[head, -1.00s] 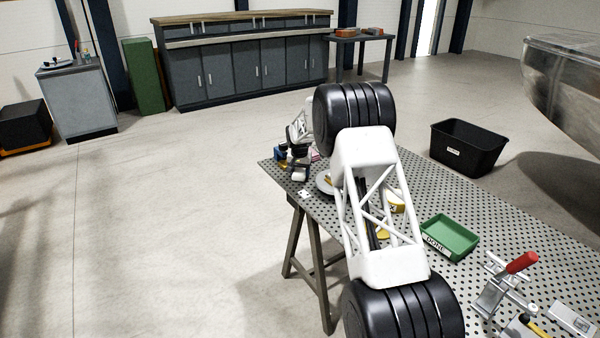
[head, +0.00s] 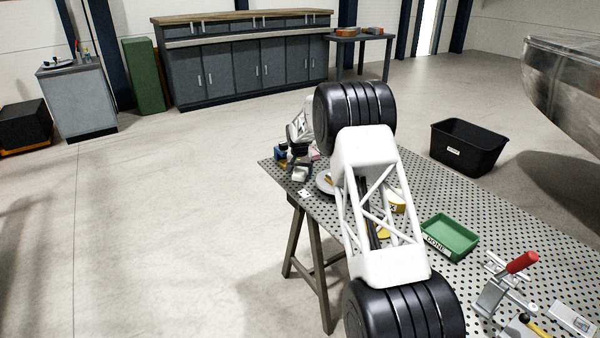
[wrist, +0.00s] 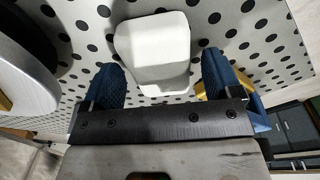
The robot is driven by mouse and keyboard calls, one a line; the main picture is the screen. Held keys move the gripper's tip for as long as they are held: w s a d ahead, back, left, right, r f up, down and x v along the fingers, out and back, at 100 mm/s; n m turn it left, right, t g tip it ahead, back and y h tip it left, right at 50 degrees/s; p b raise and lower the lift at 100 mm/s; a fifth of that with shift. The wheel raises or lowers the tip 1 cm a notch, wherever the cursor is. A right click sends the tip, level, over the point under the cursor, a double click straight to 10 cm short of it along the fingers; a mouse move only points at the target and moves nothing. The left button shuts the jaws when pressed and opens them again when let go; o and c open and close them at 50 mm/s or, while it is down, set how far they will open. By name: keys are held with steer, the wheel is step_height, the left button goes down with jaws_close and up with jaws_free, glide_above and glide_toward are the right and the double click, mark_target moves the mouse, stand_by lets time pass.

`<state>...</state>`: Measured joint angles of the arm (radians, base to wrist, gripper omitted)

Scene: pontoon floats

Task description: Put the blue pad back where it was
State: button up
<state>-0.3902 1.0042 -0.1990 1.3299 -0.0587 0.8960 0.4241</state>
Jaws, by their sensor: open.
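My gripper (wrist: 160,62) is open in the wrist view, with one blue, textured finger on each side of a white rounded block (wrist: 155,40). The block lies between or just beyond the fingertips; I cannot tell whether they touch it. A blue and yellow thing (wrist: 258,108) is partly hidden behind the right finger. In the head view a small blue thing (head: 281,153) is at the far left end of the perforated table, close to my gripper. I cannot tell whether either blue thing is the pad. My arm hides part of that area.
The perforated table (head: 500,230) carries a green tray (head: 452,236), a red-handled clamp (head: 521,262) and yellow pieces (head: 397,207). A round grey disc (head: 324,184) is near my gripper. A black bin (head: 468,146) stands beyond the table.

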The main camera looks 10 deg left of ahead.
mark_target(300, 173)
step_height(300, 173, up, 12)
steer(key=s, duration=0.1)
steer(key=shift+s+f, duration=0.2)
stand_by(0.3)
stand_by(0.7)
steer(key=s+d+r, duration=1.2)
steer(key=d+r, duration=0.3)
steer(key=r, duration=0.1)
steer(key=s+d+r, duration=0.5)
steer(key=s+d, duration=0.2)
steer(key=s, duration=0.3)
steer(key=s+d+r, duration=0.5)
steer(key=s+d, duration=0.2)
steer(key=s, duration=0.3)
steer(key=s+d+t, duration=0.1)
steer(key=s+d, duration=0.4)
steer(key=s, duration=0.6)
steer(key=s+d, duration=0.4)
steer(key=s, duration=0.7)
steer(key=s+d+f, duration=0.2)
steer(key=s+f, duration=0.1)
steer(key=s, duration=0.7)
steer(key=s+d+f, duration=0.3)
steer(key=s+f, duration=0.1)
steer(key=s, duration=0.6)
steer(key=shift+s+f, duration=0.15)
steer(key=shift+s, duration=0.1)
